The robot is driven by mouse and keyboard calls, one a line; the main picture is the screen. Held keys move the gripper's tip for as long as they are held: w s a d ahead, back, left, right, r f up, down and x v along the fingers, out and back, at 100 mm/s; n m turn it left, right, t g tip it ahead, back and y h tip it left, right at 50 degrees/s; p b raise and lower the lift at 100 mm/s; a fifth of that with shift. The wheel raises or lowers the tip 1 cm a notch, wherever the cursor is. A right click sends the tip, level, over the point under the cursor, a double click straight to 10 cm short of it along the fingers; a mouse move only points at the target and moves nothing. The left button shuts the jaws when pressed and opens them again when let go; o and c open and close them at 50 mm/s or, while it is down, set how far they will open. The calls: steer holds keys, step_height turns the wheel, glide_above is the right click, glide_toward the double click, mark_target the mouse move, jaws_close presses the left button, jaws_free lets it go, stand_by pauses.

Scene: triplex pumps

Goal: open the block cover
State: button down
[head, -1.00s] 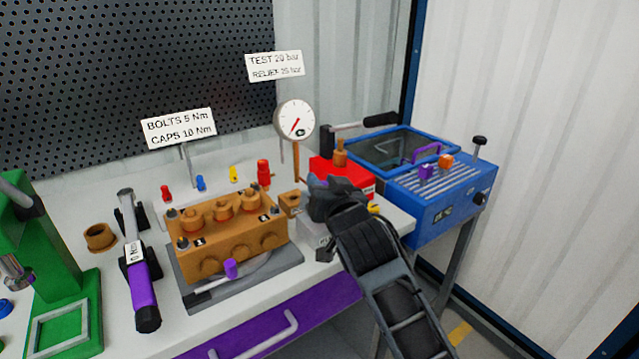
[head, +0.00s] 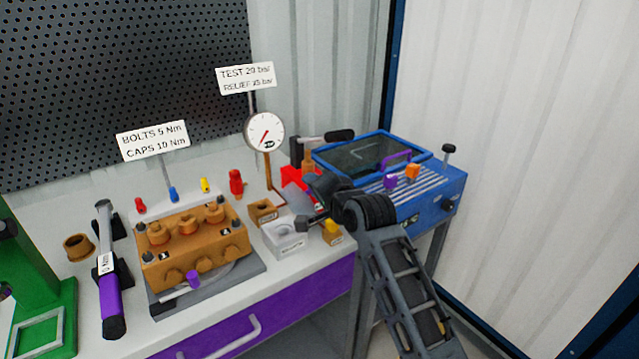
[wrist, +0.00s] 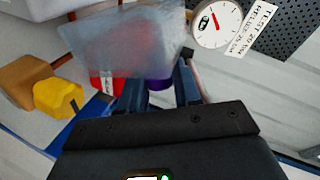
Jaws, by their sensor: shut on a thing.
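My gripper (head: 313,200) is above the right end of the bench, in front of the red box (head: 296,178). In the wrist view its two blue fingers (wrist: 160,88) are shut on a purple piece (wrist: 158,84). A translucent grey panel (wrist: 130,45), which looks like a clear cover, lies just beyond the fingertips. I cannot tell for sure whether the purple piece is its handle. The orange pump block (head: 190,255) stands on a grey plate at the left, apart from my gripper. Its purple knob (head: 194,279) is at the front.
A white bin (head: 285,242) and a yellow piece (head: 331,228) sit beneath my gripper. The pressure gauge (head: 264,132) stands behind it. The blue test unit (head: 430,205) with its framed lid (head: 372,155) is at the right. A torque wrench (head: 108,275) lies left of the pump.

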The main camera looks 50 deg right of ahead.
steer(key=shift+s+d+f+m+y+p, duration=0.15)
steer(key=shift+d+f+m+y+p, duration=0.15)
steer(key=shift+d+m, duration=0.25)
steer(key=shift+s+d+f+m+y+p, duration=0.15)
steer(key=shift+d+f+m+y, duration=0.2)
steer(key=shift+m, duration=0.2)
steer(key=shift+d+f, duration=0.1)
steer(key=c, duration=0.9)
jaws_free()
steer(key=shift+o, duration=0.2)
steer(key=v, duration=0.7)
steer(key=shift+s+b, duration=0.35)
steer(key=shift+b, duration=0.05)
